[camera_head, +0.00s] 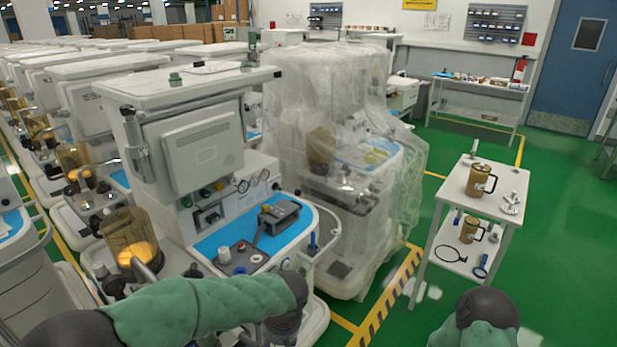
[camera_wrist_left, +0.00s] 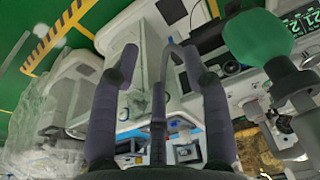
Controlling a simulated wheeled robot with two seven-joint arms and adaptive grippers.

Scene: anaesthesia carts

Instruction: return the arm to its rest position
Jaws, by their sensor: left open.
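My left arm (camera_head: 200,307), in a green sleeve with dark joints, reaches in from the lower left in the head view and crosses in front of the nearest anaesthesia cart. Its gripper cannot be made out there. Cart parts and a blue work surface show behind the fingers. My right arm (camera_head: 480,318) shows only as a green sleeve and dark joint at the bottom right of the head view; its gripper is out of frame.
The nearest cart (camera_head: 195,150) has a blue worktop with small parts and an amber canister (camera_head: 127,232) at its left. A plastic-wrapped cart (camera_head: 340,150) stands beside it. A white side table (camera_head: 455,205) holds amber jugs. Green floor (camera_head: 560,240) is clear at the right.

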